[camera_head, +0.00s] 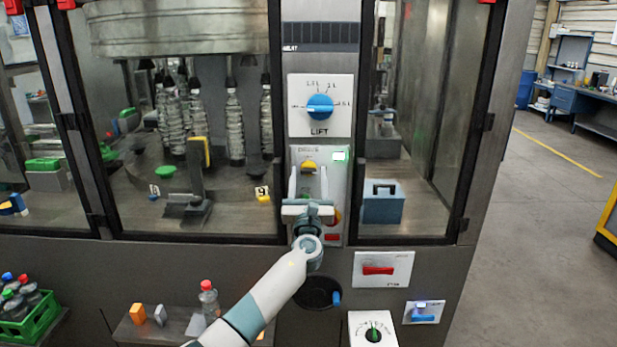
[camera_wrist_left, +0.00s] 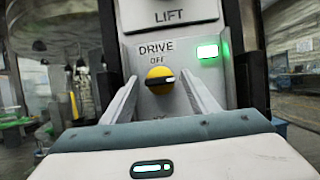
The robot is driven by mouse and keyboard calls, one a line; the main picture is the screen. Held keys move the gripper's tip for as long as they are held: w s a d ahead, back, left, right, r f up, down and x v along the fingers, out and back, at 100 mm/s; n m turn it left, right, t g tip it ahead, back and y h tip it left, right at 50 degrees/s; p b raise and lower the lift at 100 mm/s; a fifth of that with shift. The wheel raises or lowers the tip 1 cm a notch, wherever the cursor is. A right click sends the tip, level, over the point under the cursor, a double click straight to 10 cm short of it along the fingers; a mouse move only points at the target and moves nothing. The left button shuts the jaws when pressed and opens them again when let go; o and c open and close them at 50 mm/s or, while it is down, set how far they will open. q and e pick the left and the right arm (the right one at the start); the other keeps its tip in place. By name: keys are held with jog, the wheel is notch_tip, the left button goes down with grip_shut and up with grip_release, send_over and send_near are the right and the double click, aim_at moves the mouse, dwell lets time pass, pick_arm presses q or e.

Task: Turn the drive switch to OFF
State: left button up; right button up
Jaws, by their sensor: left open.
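The drive switch (camera_head: 309,165) is a yellow round knob on a grey plate on the machine's centre column. In the left wrist view the knob (camera_wrist_left: 158,75) sits under the words DRIVE and OFF. Its dark bar with a pale tip lies about level, tip to the right, not up at OFF. A green lamp (camera_wrist_left: 208,52) glows right of it. My left gripper (camera_head: 309,182) is in front of the plate. Its open fingers (camera_wrist_left: 160,95) stand left and right of the knob, apparently not touching it. My right gripper is not in view.
Above is the blue LIFT dial (camera_head: 320,106). A red and yellow control (camera_head: 334,217) is partly hidden behind my gripper. Below are a red-handled switch (camera_head: 378,270), a green-pointer dial (camera_head: 374,335) and a blue switch (camera_head: 423,312). Glass doors flank the column.

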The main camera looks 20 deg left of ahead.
pick_arm(q)
jog(key=c, duration=1)
jog(key=shift+c, duration=0.2)
